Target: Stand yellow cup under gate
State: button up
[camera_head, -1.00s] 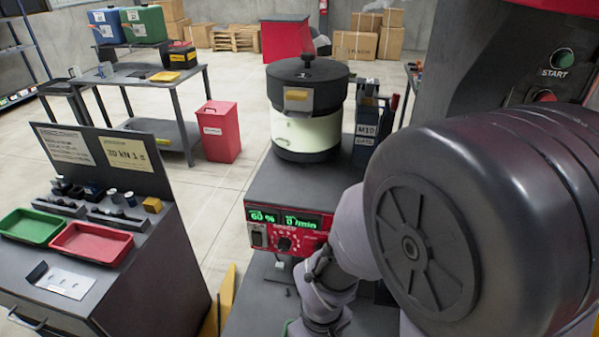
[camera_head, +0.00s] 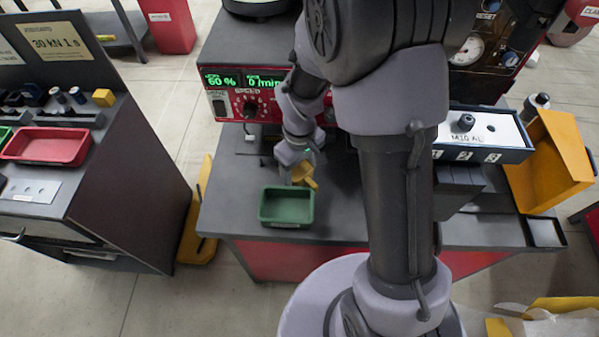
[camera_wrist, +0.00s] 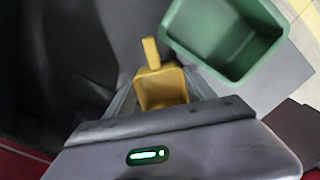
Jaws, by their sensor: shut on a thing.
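The yellow cup (camera_head: 303,172) has a short handle and is at the tip of my arm, just above or on the dark bench, behind a green tray. In the wrist view the yellow cup (camera_wrist: 163,90) sits between my fingers, its handle pointing up in the picture. My gripper (camera_head: 297,164) is shut on it; the wrist view also shows my gripper (camera_wrist: 158,102). I cannot tell whether the cup touches the bench. The feeder bowl (camera_head: 262,4) is cut off at the top edge, and no gate can be made out.
The green tray (camera_head: 287,222) lies close to the cup and also shows in the wrist view (camera_wrist: 195,50). The feeder's red control panel (camera_head: 232,103) stands behind. A white-topped block (camera_head: 480,130) and yellow chute (camera_head: 548,160) are at right. Bench left of the tray is clear.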

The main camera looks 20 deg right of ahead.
jog(key=shift+r, duration=0.15)
jog(key=o, duration=1.6)
